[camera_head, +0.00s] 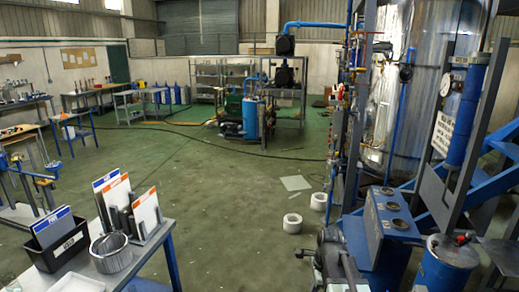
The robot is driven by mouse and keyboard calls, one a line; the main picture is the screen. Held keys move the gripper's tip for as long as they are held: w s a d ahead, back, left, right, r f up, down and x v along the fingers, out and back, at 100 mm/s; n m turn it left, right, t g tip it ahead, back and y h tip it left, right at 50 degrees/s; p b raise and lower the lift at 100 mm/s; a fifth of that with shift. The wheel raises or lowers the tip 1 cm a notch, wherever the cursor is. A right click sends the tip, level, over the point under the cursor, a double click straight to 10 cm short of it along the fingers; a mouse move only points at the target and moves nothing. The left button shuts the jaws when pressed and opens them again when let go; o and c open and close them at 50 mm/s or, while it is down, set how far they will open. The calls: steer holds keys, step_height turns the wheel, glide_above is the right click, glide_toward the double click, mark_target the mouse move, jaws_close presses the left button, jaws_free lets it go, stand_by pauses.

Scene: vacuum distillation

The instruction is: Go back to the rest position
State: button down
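My gripper does not show in the head view, and I cannot see whether it holds anything. No object named by the task is in the picture. The view is of a workshop with a green floor (235,185), seen from above.
A grey table (150,262) at the lower left bears a black bin (62,245), a metal basket (111,254) and a folder rack. A dark machine (333,262), blue box (385,225) and blue drum (445,265) stand right. White rings (292,222) lie on the floor. The middle floor is mostly clear.

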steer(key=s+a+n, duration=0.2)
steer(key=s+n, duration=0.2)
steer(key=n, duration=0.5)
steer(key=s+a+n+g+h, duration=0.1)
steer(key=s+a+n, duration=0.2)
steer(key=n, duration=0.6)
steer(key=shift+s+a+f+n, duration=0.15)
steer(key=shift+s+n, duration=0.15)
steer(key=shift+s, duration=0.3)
